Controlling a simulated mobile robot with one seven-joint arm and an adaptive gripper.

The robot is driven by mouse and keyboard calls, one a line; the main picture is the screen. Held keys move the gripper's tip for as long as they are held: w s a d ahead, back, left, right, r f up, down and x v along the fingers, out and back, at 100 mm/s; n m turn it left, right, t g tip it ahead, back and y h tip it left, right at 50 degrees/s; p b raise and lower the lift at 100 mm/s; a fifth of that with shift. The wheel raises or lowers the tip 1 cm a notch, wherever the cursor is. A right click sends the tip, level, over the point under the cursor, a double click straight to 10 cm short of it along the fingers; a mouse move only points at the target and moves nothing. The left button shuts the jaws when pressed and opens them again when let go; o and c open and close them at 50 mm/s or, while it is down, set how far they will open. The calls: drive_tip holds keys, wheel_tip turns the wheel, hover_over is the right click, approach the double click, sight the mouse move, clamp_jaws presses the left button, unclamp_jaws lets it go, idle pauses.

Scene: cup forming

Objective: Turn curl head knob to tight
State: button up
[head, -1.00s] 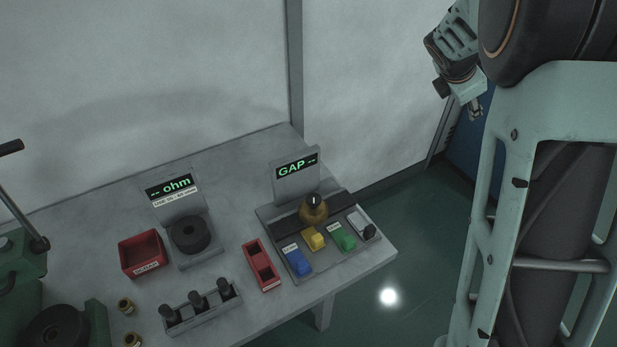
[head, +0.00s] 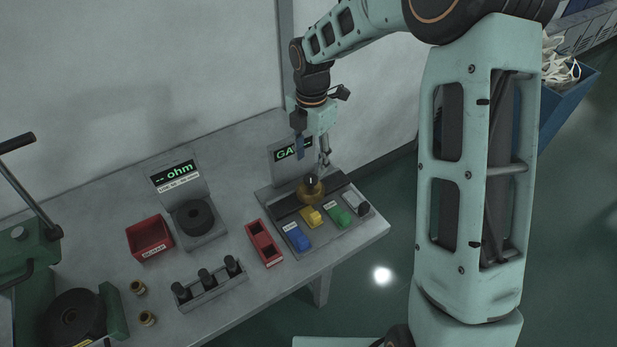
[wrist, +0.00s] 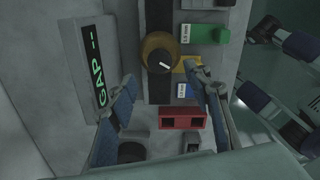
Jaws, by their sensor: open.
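The curl head knob (head: 311,184) is a dark cap on a round brass body, on a grey unit with a green "GAP --" display. In the wrist view the knob (wrist: 160,60) carries a white pointer line slanting toward the lower right. A "tight" mark cannot be read. My gripper (head: 312,154) is open and empty, above and just behind the knob in the head view. In the wrist view its blue-padded fingers (wrist: 161,78) are spread wide, with the knob beyond the tips, slightly above the middle of the gap. I see no contact.
Blue (head: 298,239), yellow (head: 312,217) and green (head: 339,215) blocks sit along the unit's front. A red two-slot holder (head: 263,243) stands to its left. Further left are an ohm meter (head: 178,176), a red scrap bin (head: 149,238) and a rack of black pegs (head: 209,284).

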sight(311, 178)
wheel_tip(311, 178, down, 8)
drive_tip(key=shift+f, duration=0.1)
idle(0.4)
drive_tip(key=c, duration=1.1)
